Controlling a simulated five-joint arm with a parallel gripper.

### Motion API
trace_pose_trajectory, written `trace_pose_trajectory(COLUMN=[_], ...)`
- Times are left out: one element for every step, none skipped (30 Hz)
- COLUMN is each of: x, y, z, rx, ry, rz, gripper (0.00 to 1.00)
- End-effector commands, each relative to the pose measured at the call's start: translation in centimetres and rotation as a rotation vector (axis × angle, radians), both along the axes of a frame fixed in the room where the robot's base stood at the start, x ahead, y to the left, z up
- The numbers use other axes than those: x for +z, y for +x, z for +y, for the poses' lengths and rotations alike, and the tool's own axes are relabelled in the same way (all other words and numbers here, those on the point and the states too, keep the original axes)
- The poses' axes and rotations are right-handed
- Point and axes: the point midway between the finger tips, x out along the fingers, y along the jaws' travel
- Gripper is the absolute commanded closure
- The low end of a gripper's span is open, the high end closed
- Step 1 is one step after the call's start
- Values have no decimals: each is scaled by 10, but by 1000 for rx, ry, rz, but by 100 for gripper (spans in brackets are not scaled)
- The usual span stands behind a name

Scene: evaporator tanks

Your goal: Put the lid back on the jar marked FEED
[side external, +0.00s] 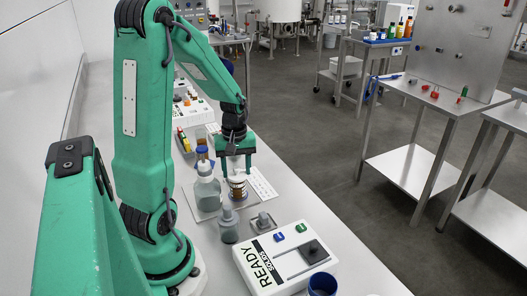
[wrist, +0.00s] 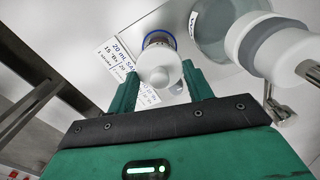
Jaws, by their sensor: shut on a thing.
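My gripper (side external: 237,172) points down over the small labelled jar (side external: 238,190) on the bench. In the wrist view my gripper's fingers (wrist: 161,88) are shut on a white, round, knobbed lid (wrist: 160,70). Beyond the lid in that view is a round vessel with a blue and brown rim (wrist: 159,36), partly covered by the lid. The lid is right above or at the jar's mouth; I cannot tell whether they touch. The jar's lettering is too small to read, so I cannot confirm the FEED mark.
A grey-white bottle (side external: 207,190) stands close left of the jar. A stoppered flask (side external: 228,226) and a square grey piece (side external: 262,222) stand nearer the camera. A white READY box (side external: 285,258) and a blue cup (side external: 322,285) are at the front. A printed card (side external: 262,184) lies right.

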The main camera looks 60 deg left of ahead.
Motion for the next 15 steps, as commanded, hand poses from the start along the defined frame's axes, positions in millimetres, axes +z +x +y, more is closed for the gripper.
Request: trace_pose_trajectory(x=[0,0,0,0,0,0,0,0,0,0,0,0,0,0,0], y=[0,0,0,0,0,0,0,0,0,0,0,0,0,0,0], z=[0,0,0,0,0,0,0,0,0,0,0,0,0,0,0], rx=[0,0,0,0,0,0,0,0,0,0,0,0,0,0,0], ry=[0,0,0,0,0,0,0,0,0,0,0,0,0,0,0], rz=[0,0,0,0,0,0,0,0,0,0,0,0,0,0,0], gripper=[70,70,70,70,70,70,70,70,70,70,70,70,70,47,40])
